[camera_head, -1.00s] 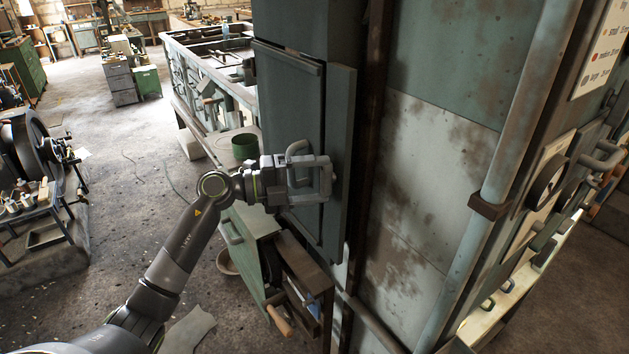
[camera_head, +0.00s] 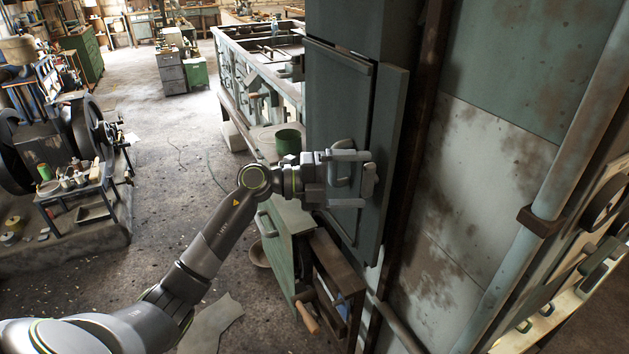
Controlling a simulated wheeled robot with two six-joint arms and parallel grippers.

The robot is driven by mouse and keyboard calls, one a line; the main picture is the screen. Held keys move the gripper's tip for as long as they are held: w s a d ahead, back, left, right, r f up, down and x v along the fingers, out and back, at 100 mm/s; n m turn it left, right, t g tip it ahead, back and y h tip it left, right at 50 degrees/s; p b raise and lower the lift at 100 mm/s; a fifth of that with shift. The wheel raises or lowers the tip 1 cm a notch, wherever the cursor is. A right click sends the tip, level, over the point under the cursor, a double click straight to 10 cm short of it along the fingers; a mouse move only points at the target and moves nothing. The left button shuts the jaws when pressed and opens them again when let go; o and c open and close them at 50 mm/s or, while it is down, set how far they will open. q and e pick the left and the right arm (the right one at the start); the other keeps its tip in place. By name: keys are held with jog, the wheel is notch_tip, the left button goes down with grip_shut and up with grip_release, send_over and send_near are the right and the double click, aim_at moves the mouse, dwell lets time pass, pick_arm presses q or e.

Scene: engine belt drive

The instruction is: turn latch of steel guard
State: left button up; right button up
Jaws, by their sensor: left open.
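The steel guard (camera_head: 338,95) is a tall grey-green door panel on the cabinet in the middle of the view. A curved grey handle (camera_head: 342,172) stands out from it. A small grey piece that looks like the latch (camera_head: 370,181) sits near its right edge, just past my fingertips. My left gripper (camera_head: 356,180) is open in front of the panel, one finger above and one below the handle. I cannot tell whether the fingers touch the latch. The gripper body hides part of the panel. My right gripper is not in view.
A green drawer unit (camera_head: 290,250) and a brown open cabinet with a wooden-handled tool (camera_head: 308,318) stand below the arm. A workbench with a green pot (camera_head: 288,141) is behind. A vertical pipe (camera_head: 583,130) runs at right. Open floor (camera_head: 180,130) lies at left.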

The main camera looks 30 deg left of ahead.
pick_arm(q)
jog(key=b+v, duration=0.6)
jog(key=v, duration=1.1)
jog(key=shift+b, duration=0.3)
jog(key=shift+w, duration=0.15)
